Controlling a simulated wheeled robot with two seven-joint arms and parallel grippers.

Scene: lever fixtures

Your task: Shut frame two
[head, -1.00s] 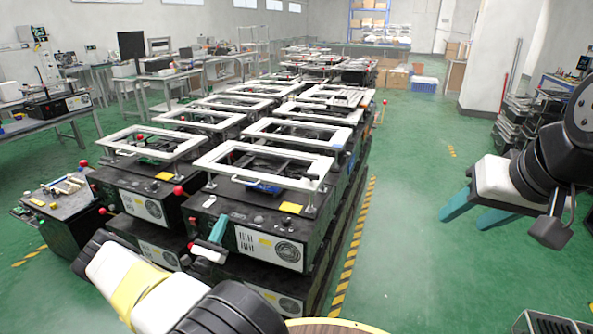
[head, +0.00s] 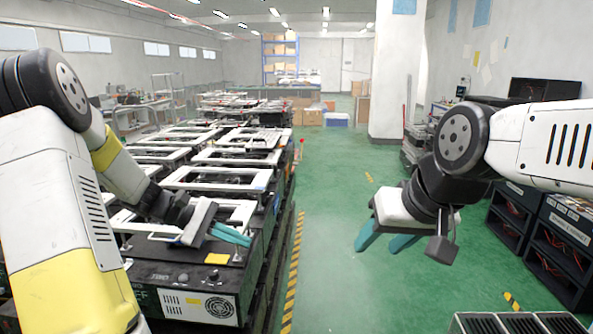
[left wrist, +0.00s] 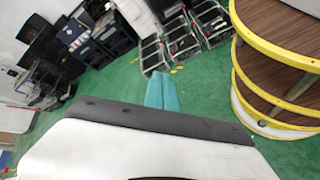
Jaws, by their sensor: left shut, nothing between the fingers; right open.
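Several black lever fixtures with white rectangular frames stand in two rows at the left of the head view. The nearest right fixture (head: 183,277) has a black box front with a fan and a yellow label; its white frame (head: 236,208) is partly hidden by my left arm. Which one is frame two I cannot tell. My left gripper (head: 247,238) is shut and empty, with teal fingers over the right part of that nearest fixture; whether it touches I cannot tell. Its fingers also show in the left wrist view (left wrist: 161,92), together, over green floor. My right gripper (head: 378,243) is open and empty over the aisle.
The green aisle (head: 340,200) right of the fixtures is clear, edged by a yellow-black floor stripe (head: 292,280). Black racks (head: 540,245) stand at the right. A round wooden tiered stand with yellow rims (left wrist: 285,50) shows in the left wrist view.

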